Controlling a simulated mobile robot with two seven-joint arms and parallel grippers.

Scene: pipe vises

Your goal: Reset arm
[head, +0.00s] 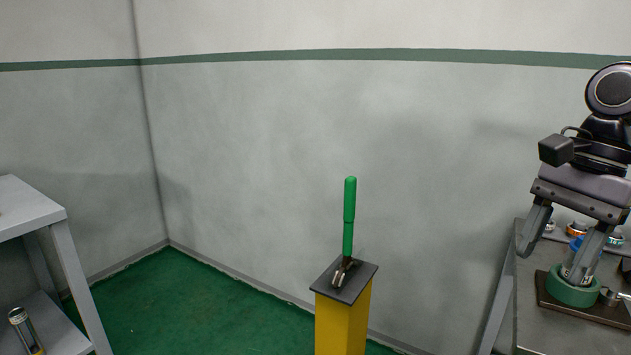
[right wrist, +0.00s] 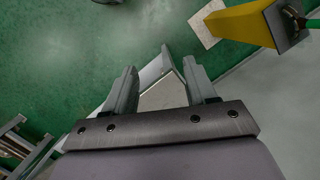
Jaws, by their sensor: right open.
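My right gripper (head: 549,268) hangs pointing down at the right of the head view, its two fingers apart with nothing seen between them. The fingers also show spread in the right wrist view (right wrist: 162,68). In the head view it overlaps a green round vise (head: 570,292) on a dark base plate (head: 600,314). A metal piece with a blue band stands in the vise, partly hidden behind a finger. I cannot tell whether the finger touches it. My left gripper is not in view.
A yellow pedestal (head: 340,325) with a dark top carries an upright green-handled tool (head: 349,215). A grey workbench (head: 540,280) at right holds more small metal parts. A grey shelf (head: 25,208) stands at left with a cylinder (head: 27,332) below. Green floor (head: 190,305) between is clear.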

